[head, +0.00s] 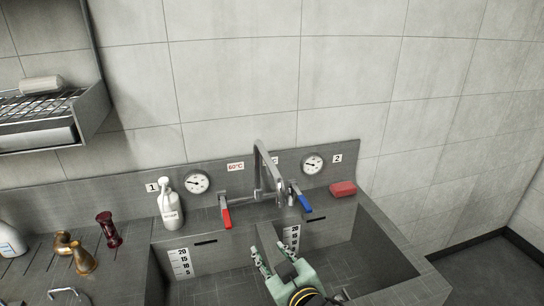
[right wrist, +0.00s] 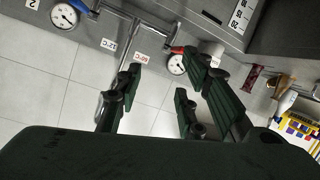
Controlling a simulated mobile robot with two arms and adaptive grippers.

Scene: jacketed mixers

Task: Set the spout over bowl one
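The grey metal spout (head: 262,160) rises from the mixer on the back wall and arches forward, its end at the middle to right of the mixer. I cannot tell exactly which bowl its end is above. Bowl one (head: 205,262) is on the left, under label 1; bowl two (head: 345,248) is on the right. My right gripper (head: 272,250) is in front of the mixer, below the spout. Its dark green fingers are apart in the right wrist view (right wrist: 155,92), with nothing seen between them; the spout pipe (right wrist: 119,62) shows beside the left finger. My left gripper is not in view.
A red lever (head: 226,216) and a blue lever (head: 304,202) flank the mixer. Two dial gauges (head: 197,182) are on the back panel. A white bottle (head: 169,205) stands behind bowl one, a red sponge (head: 343,188) behind bowl two. Brass and dark red pieces (head: 108,230) stand left.

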